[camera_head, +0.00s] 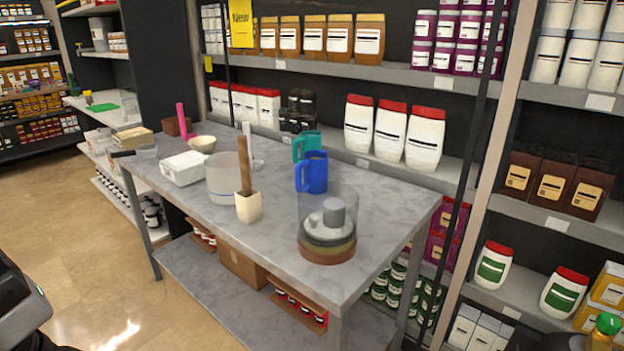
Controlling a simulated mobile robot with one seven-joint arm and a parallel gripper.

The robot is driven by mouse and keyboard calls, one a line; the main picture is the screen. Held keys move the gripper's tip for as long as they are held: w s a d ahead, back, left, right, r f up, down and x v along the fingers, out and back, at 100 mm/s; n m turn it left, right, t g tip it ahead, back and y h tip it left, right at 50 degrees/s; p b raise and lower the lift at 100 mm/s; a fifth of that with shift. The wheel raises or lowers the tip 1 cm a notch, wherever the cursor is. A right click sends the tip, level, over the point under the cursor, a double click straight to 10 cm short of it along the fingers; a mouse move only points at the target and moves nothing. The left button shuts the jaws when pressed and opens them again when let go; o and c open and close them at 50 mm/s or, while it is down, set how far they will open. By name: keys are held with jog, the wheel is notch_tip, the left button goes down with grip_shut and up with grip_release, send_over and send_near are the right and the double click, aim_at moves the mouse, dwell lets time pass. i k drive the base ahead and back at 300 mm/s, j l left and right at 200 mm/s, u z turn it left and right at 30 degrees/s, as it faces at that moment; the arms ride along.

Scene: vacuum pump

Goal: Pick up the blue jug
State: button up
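The blue jug (312,173) stands upright on the grey table (270,237), toward its back right edge. Its handle appears to face left. A teal jug (307,145) stands just behind it and is partly hidden by it. A clear round chamber with a grey knob and a layered base, the vacuum pump piece (327,241), stands in front and to the right of the blue jug. My gripper is not in view; only a dark part of my own body shows at the lower left edge.
A white block-shaped mallet (248,205) with a wooden handle stands left of the jug, before a clear tub (221,178). A white container (183,168), bowl (203,143) and pink item (181,120) are farther left. Stocked shelves rise behind; floor (90,240) at left is clear.

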aim_at(315, 162)
jog(key=i+l, duration=0.4)
jog(key=i, duration=0.15)
jog(key=i+l, duration=0.35)
jog(key=i, duration=0.2)
jog(key=u, duration=0.05)
